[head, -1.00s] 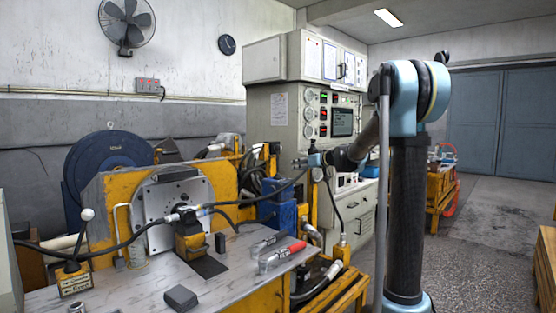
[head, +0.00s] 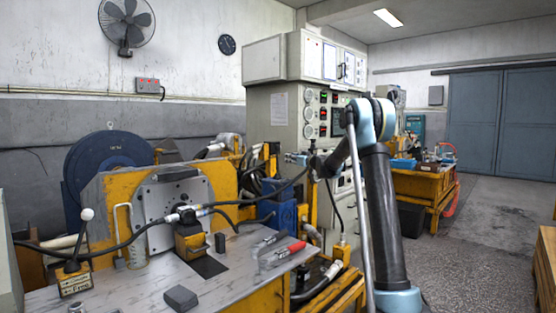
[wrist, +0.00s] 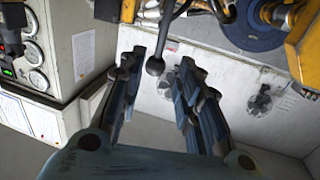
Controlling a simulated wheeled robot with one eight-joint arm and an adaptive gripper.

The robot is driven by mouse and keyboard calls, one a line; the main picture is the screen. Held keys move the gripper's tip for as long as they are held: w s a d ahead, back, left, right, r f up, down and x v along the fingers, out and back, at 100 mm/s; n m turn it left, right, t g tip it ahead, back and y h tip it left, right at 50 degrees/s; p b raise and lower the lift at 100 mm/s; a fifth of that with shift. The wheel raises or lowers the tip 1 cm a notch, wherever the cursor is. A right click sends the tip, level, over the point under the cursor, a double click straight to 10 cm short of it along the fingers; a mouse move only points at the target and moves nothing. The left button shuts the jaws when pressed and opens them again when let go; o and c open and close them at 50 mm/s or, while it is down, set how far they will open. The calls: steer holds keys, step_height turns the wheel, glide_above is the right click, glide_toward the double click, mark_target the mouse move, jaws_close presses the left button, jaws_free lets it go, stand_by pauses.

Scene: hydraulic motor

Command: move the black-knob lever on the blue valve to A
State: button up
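The blue valve (head: 282,214) stands behind the right end of the steel bench, in the middle of the head view. In the wrist view, the lever's black knob (wrist: 155,67) hangs on a thin stem between the fingertips of my gripper (wrist: 161,62). The fingers are apart, with a visible gap on each side of the knob. I cannot tell whether the knob is fully at fingertip depth. In the head view, my gripper (head: 294,158) is small and just above the valve. The lever and any A mark are too small to make out there.
A white-knob lever (head: 87,214) stands at the bench's left. The bench (head: 140,292) carries a motor plate (head: 150,205), black hoses and a red-handled tool (head: 290,249). A control cabinet (head: 262,115) rises behind my gripper. Open floor (head: 470,240) lies to the right.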

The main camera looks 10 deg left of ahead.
steer(key=x, duration=1.3)
steer(key=shift+w+a, duration=0.2)
jaws_close()
